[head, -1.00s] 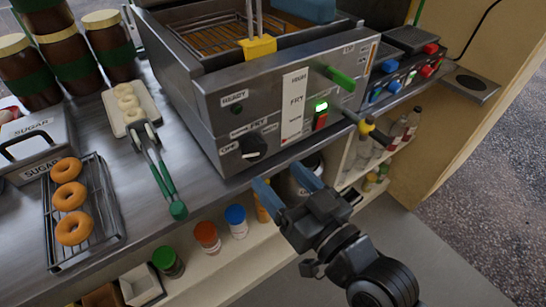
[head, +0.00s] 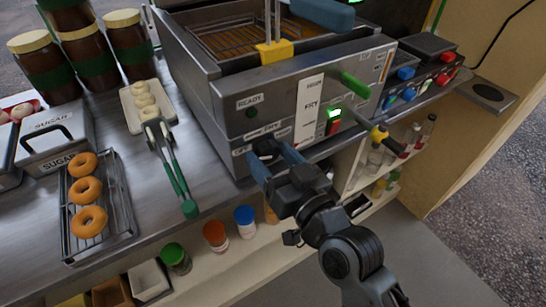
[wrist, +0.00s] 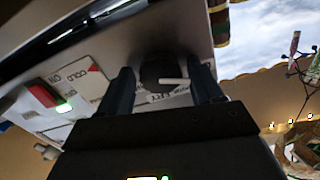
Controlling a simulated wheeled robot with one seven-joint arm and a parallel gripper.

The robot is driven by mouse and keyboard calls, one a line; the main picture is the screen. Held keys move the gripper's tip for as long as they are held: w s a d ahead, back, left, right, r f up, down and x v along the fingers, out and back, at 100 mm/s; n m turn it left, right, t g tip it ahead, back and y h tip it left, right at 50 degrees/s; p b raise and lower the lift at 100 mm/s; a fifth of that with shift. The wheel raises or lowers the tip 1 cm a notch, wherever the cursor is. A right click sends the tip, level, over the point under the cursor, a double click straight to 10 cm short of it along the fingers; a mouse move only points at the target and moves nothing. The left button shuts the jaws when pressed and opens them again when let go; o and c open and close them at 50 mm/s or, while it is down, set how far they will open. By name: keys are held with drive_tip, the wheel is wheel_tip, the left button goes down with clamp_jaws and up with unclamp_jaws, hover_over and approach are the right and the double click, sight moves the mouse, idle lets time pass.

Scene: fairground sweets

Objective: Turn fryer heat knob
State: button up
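The fryer (head: 225,100) is a grey metal box on the counter, with labels and controls on its front. Its dark round heat knob (head: 266,148) sits low on the front panel, partly hidden by my gripper in the head view. In the wrist view the knob (wrist: 158,72) shows a white pointer line to the right. My gripper (head: 268,163) is open, its blue-grey fingers at the front panel. In the wrist view its fingertips (wrist: 160,82) stand on either side of the knob. Whether they touch it I cannot tell.
A red switch with a lit green display (head: 333,121) is right of the knob. A green handle (head: 355,85) and a yellow-black handle (head: 385,140) stick out further right. Tongs (head: 172,165) and a doughnut rack (head: 125,205) lie left. Jars stand on the shelf below.

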drive_tip(key=c, duration=0.8)
drive_tip(key=shift+c, duration=0.2)
drive_tip(key=shift+m, duration=0.4)
drive_tip(key=m, duration=0.3)
drive_tip(key=shift+m, duration=0.3)
drive_tip(key=shift+m+p, duration=0.7)
drive_tip(key=shift+m, duration=1.4)
drive_tip(key=o, duration=1.1)
drive_tip(key=shift+c, duration=0.2)
drive_tip(key=b+v, duration=0.1)
drive_tip(key=v, duration=0.7)
drive_tip(key=shift+b, duration=0.3)
